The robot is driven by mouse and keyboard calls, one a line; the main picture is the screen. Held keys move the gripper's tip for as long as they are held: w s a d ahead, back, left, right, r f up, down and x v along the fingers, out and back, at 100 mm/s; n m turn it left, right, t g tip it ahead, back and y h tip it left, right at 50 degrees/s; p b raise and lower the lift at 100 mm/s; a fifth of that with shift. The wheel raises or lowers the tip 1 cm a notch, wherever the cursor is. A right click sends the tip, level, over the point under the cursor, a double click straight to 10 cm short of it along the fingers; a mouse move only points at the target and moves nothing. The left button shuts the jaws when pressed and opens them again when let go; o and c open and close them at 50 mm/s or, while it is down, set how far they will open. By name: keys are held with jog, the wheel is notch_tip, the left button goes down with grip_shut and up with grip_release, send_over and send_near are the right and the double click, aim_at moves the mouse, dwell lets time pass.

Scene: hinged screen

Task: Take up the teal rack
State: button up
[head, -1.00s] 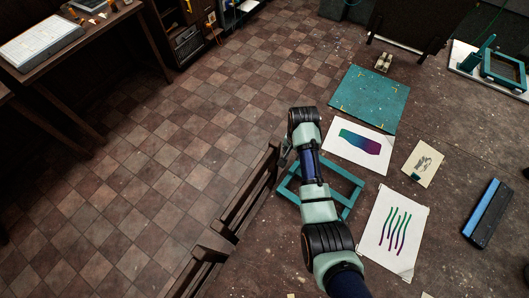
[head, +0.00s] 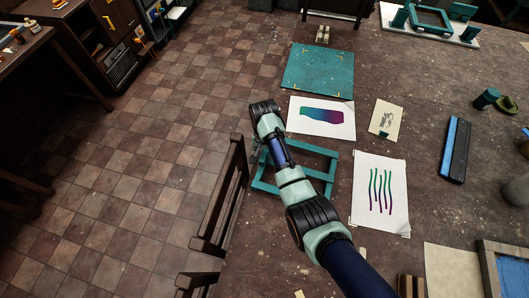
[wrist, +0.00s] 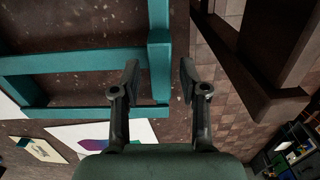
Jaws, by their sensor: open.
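The teal rack (head: 322,152) is an open rectangular frame lying on the brown table, partly hidden under my arm in the head view. Its bars also show large in the wrist view (wrist: 85,62). My gripper (head: 257,150) is at the rack's left side, near the table's edge. In the wrist view my gripper (wrist: 159,76) is open, with one bar of the rack running between its two fingers in the picture. I cannot tell whether the fingers touch it.
A dark wooden chair back (head: 222,200) stands close to my gripper at the table edge. Near the rack lie a gradient print (head: 322,117), a striped print (head: 380,192), a small sketch card (head: 386,118), a teal mat (head: 318,70) and a blue-black bar (head: 455,150).

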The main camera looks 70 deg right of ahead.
jog(key=shift+f+p, duration=0.1)
jog(key=shift+p, duration=0.4)
jog(key=shift+c, duration=1.1)
grip_shut()
jog(key=shift+r+p, duration=2.55)
jog(key=shift+p, duration=0.1)
